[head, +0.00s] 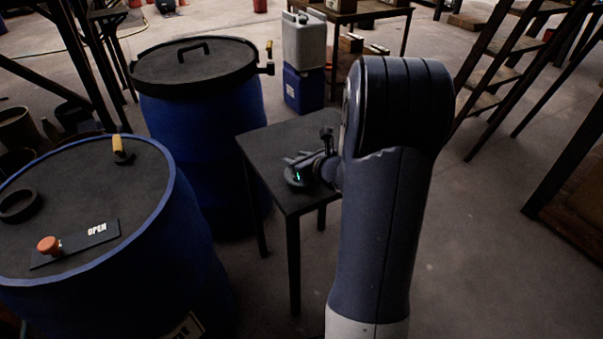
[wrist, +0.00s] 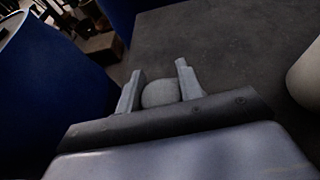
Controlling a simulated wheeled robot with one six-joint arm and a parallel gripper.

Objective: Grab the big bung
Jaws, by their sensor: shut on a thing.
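A grey rounded bung (wrist: 160,93) sits between the two fingers of my gripper (wrist: 158,88) in the wrist view. The fingers are shut on it, one on each side. It looks like the big bung; only its rounded grey side shows. In the head view my gripper (head: 301,163) is over the small dark table (head: 284,135), near its front right part. The bung cannot be made out clearly there, and I cannot tell whether it touches the table top.
A blue vat (head: 196,120) with a handled black lid stands left of the table. A nearer vat (head: 100,190) carries an OPEN plate (head: 76,243) with an orange knob, a yellow-handled part and a black ring. A jerrycan (head: 304,42) stands behind.

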